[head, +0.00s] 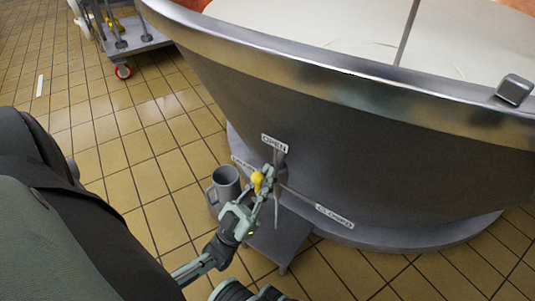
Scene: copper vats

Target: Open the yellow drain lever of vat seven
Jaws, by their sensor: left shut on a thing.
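The vat (350,140) is a wide steel tub with pale liquid inside, filling the right of the head view. A yellow lever grip (258,181) shows low on its near side. An OPEN label (274,143) stands just above it and a CLOSED label (334,216) to its lower right. My left gripper (264,187) is shut on the yellow drain lever, its fingers around the grip. The fingers hide much of the lever, so I cannot tell its exact angle. No vat number is readable. My right gripper is not in view.
A grey step or stand (278,240) is below the lever. A wheeled cart (130,38) is at the upper left. The tiled floor (130,150) left of the vat is clear.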

